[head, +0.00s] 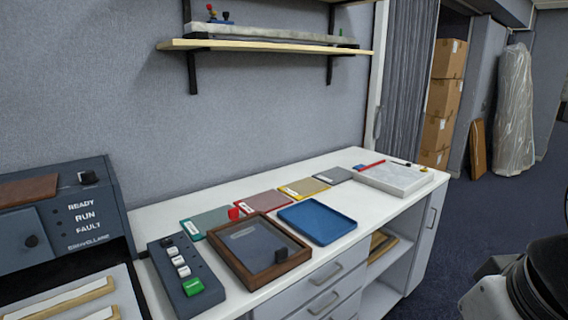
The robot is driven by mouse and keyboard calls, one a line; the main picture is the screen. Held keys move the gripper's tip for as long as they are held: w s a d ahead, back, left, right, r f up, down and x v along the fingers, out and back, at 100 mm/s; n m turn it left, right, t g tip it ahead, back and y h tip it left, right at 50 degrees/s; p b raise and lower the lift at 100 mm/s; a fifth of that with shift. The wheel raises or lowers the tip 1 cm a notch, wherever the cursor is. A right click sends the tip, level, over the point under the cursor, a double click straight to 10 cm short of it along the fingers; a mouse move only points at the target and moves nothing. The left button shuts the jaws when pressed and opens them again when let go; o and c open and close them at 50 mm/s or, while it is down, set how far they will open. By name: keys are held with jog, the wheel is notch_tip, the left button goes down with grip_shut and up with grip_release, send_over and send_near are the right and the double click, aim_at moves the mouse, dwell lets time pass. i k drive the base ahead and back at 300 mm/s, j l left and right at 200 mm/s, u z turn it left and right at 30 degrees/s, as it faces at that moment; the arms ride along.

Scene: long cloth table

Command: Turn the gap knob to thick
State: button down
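A dark grey machine (105,225) stands at the far left, with the words READY, RUN and FAULT on its face. I cannot tell which knob is the gap knob, and no thick mark is legible. Part of my arm shows at the lower right; my gripper's fingers are not visible.
The white counter (345,243) holds a wood-framed case (232,270), a blue tray (318,222), several coloured folders and a white block (394,178). A shelf (270,45) hangs above. Open dark carpet (462,215) lies right of the counter, with stacked boxes (443,95) behind.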

aim_at(88, 176)
jog(key=u, duration=1.45)
